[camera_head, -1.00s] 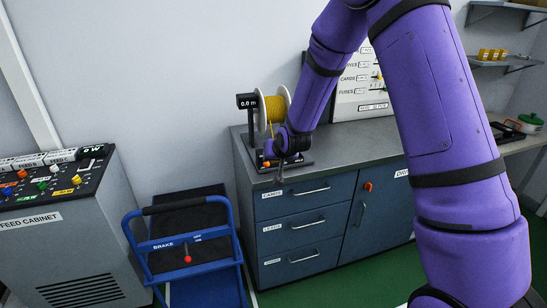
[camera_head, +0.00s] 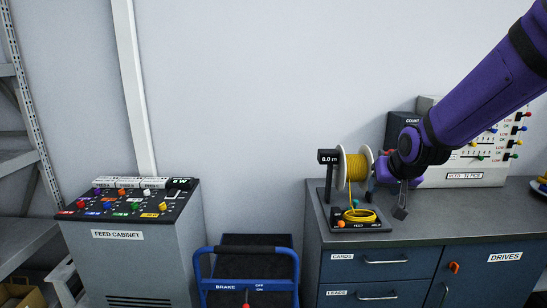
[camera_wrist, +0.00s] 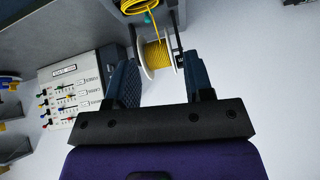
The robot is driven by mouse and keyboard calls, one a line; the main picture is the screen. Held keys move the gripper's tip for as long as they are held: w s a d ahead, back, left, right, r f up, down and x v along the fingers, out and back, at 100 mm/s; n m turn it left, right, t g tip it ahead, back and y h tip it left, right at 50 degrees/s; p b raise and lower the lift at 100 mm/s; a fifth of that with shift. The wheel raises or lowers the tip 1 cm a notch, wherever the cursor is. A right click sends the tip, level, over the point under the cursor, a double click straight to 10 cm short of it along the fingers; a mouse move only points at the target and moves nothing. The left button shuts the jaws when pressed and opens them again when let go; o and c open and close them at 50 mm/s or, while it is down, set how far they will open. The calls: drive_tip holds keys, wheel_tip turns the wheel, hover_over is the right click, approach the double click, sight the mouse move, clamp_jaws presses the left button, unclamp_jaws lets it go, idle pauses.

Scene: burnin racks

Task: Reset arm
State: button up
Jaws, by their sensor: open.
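My gripper (camera_head: 403,200) is above the bench top, just right of the wire spool, with its fingers pointing down. In the wrist view my gripper (camera_wrist: 160,76) shows two dark fingers wide apart with nothing between them. The spool of yellow wire (camera_head: 356,167) lies beyond the fingertips, and it also shows in the wrist view (camera_wrist: 155,55). My purple arm reaches in from the upper right, bent at the wrist.
A yellow wire coil (camera_head: 359,215) lies on the spool stand. The bench (camera_head: 430,225) has drawers below. A labelled switch panel (camera_head: 470,165) stands behind my arm. A blue cart (camera_head: 247,255) and the feed cabinet (camera_head: 125,245) stand left.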

drive_tip(key=s+d+r, duration=0.1)
drive_tip(key=s+r, duration=0.2)
drive_tip(key=s, duration=0.7)
drive_tip(key=s+d+r+g, duration=0.1)
drive_tip(key=s+r, duration=0.2)
drive_tip(key=s, duration=0.6)
drive_tip(key=s+d+r+n+g, duration=0.1)
drive_tip(key=s+r, duration=0.3)
drive_tip(key=s, duration=0.6)
drive_tip(key=shift+s+d+h, duration=0.15)
drive_tip(key=shift+s+h, duration=0.15)
drive_tip(key=shift+s, duration=0.05)
